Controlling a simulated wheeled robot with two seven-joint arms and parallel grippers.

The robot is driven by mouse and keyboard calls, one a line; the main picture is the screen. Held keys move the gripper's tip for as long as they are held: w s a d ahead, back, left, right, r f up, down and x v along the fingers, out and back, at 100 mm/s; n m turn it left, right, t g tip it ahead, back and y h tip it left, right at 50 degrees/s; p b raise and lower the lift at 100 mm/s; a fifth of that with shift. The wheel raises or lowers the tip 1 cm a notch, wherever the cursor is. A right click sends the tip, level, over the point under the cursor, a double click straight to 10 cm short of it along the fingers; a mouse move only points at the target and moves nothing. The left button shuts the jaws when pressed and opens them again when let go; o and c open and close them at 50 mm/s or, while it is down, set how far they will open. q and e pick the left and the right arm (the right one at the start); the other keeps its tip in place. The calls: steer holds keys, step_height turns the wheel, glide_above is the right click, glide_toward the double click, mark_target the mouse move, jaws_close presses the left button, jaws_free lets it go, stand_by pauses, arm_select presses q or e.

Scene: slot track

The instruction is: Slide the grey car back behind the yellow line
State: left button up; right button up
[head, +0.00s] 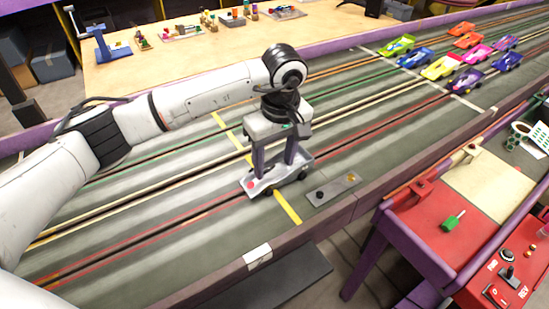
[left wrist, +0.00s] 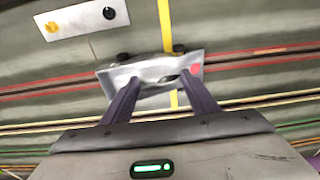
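The grey car (head: 271,180) sits on the near red-edged lane and lies across the yellow line (head: 288,208), with parts of it on both sides. A red spot marks its left end in the head view. In the left wrist view the car (left wrist: 147,72) covers part of the yellow line (left wrist: 165,22). My left gripper (head: 278,165) points down over the car. Its two fingers stand well apart along the car's length, with the tips at the car's top. Whether they touch it I cannot tell. My right gripper is not in view.
A small grey plate (head: 333,190) with two buttons lies beside the car, near the track wall (head: 330,222). Several coloured cars stand at the far right near a white line (head: 425,82). A red console (head: 425,215) stands right of the track. The lane left of the car looks clear.

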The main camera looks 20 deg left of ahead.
mark_target(302, 154)
arm_select(q)
steer(key=c, duration=0.7)
steer(key=o, duration=0.3)
steer(key=shift+c, duration=1.1)
steer(key=shift+w+d+b, duration=0.45)
steer(key=shift+w+d, duration=0.4)
steer(key=shift+w, duration=0.2)
steer(key=shift+w+d+b, duration=0.5)
steer(key=shift+w+d, duration=0.3)
steer(key=shift+w, duration=0.25)
steer(key=shift+w+d+b, duration=0.45)
steer(key=shift+w+d, duration=0.4)
steer(key=shift+w, duration=0.2)
steer(key=o, duration=0.8)
steer(key=shift+o, duration=0.4)
steer(key=shift+r, duration=0.1)
